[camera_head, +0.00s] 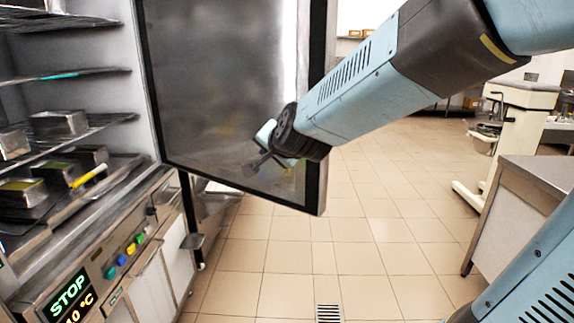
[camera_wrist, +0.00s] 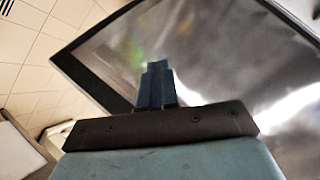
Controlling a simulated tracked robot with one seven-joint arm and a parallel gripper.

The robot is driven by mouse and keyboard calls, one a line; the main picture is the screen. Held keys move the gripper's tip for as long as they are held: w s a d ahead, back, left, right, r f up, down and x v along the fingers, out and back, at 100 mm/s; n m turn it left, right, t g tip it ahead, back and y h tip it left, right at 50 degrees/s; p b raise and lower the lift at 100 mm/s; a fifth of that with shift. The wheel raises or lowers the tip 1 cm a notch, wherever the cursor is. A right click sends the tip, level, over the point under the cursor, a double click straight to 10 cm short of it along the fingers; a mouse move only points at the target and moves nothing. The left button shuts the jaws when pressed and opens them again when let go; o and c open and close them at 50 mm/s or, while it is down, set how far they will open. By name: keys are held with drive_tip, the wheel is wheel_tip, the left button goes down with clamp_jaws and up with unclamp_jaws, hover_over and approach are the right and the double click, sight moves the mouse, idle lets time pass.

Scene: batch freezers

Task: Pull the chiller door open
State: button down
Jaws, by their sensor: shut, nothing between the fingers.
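The chiller door (camera_head: 215,80) is a dark-edged panel with a shiny metal inner face. It stands swung out, wide of the chiller cabinet (camera_head: 98,215), whose shelves are exposed at the left. My gripper (camera_head: 252,170) is in front of the door's inner face, near its lower free corner. In the wrist view my gripper (camera_wrist: 157,70) shows its blue fingers together with nothing between them, and the door (camera_wrist: 220,50) fills the space ahead. I cannot tell whether the fingertips touch the panel. No handle shows on this face.
Metal pans (camera_head: 58,123) sit on the cabinet shelves. A control panel (camera_head: 125,250) with coloured buttons and a STOP display (camera_head: 70,290) is below. The tiled floor (camera_head: 300,255) is clear in the middle. A metal counter (camera_head: 530,200) stands at the right.

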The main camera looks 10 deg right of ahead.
drive_tip(key=w+a+f+m+t+h, duration=0.1)
drive_tip(key=w+a+m+t, duration=0.1)
drive_tip(key=w+m, duration=0.15)
drive_tip(key=m+g+h, duration=0.2)
drive_tip(key=m+h, duration=1.2)
drive_tip(key=m, duration=0.2)
approach(300, 164)
drive_tip(key=shift+n, duration=0.25)
drive_tip(key=x, duration=0.7)
drive_tip(key=shift+a, duration=0.1)
